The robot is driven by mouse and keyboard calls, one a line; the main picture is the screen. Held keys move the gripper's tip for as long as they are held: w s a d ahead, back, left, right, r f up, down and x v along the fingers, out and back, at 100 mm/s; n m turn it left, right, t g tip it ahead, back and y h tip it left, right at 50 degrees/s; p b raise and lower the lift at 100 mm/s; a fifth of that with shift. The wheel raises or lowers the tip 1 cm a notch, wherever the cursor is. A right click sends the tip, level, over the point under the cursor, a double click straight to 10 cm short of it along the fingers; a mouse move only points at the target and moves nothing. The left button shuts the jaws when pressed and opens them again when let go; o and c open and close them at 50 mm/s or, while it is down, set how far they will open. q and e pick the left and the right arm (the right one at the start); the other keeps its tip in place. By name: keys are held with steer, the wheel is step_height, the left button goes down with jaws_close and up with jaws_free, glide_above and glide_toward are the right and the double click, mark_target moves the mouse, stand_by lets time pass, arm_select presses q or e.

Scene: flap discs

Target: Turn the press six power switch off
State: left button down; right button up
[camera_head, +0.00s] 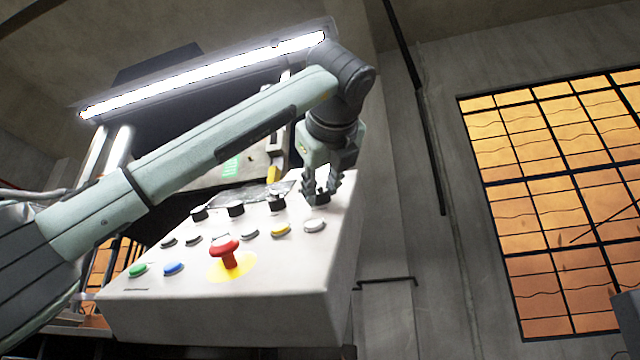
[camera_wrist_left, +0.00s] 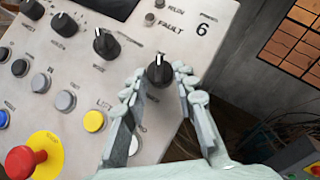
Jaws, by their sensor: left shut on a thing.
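The press six control panel (camera_head: 190,315) is a pale box with a sloping face, and the number 6 is printed near its upper right in the left wrist view (camera_wrist_left: 202,29). The power switch is a black rotary knob (camera_wrist_left: 158,72) with a white pointer line, at the right end of the knob row. The pointer line points roughly up in that view.
Other black knobs (camera_head: 236,209) stand in the same row, close to the left. Below are a yellow button (camera_head: 280,230), a white button (camera_head: 314,226) and a raised red mushroom button (camera_head: 226,248). Green (camera_head: 137,271) and blue (camera_head: 173,268) buttons sit at lower left.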

arm_select(q)
steer(key=shift+r+n, duration=0.1)
steer(key=shift+n, duration=0.3)
steer(key=c, duration=1.2)
jaws_free()
steer(key=shift+s+d, duration=0.1)
steer(key=s+d, duration=0.1)
steer(key=s, duration=1)
steer(key=shift+s+d+r, duration=0.2)
steer(key=shift+s+r, duration=0.15)
steer(key=shift+r, duration=0.05)
